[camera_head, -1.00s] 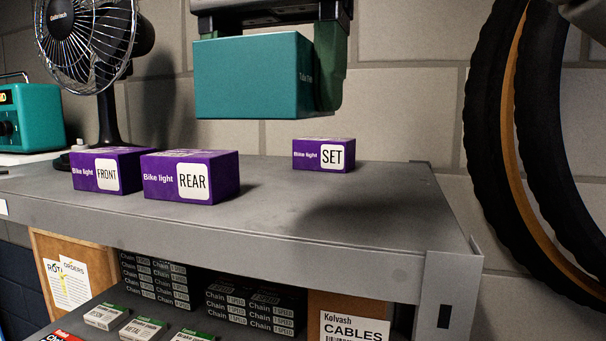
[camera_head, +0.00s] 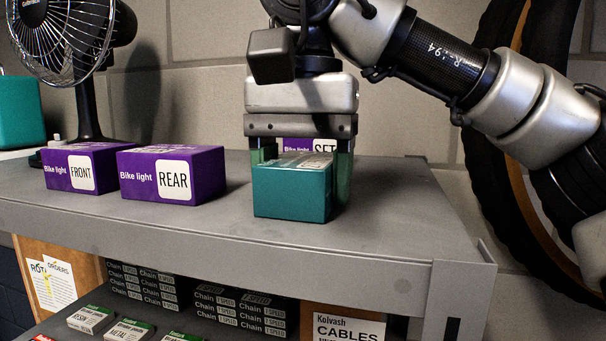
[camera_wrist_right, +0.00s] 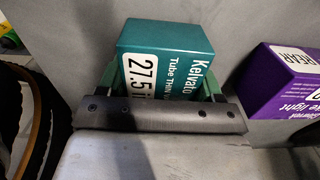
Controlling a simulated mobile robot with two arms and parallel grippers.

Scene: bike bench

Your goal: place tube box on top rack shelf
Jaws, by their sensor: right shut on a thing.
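The teal tube box (camera_head: 290,192) is at the top rack shelf (camera_head: 400,215), in front of the purple SET bike light box (camera_head: 296,146). It looks upright and its base appears to touch the shelf. My right gripper (camera_head: 301,170) comes down from above and is shut on the tube box, with a green finger on either side. The right wrist view also shows the tube box (camera_wrist_right: 165,55), its "27.5" label up, between the fingers (camera_wrist_right: 158,75). My left gripper is not in view.
Purple REAR (camera_head: 172,175) and FRONT (camera_head: 86,166) bike light boxes stand left of the tube box. A black fan (camera_head: 66,40) stands behind them. The shelf is clear to the right. Tyres (camera_head: 525,150) hang at the right.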

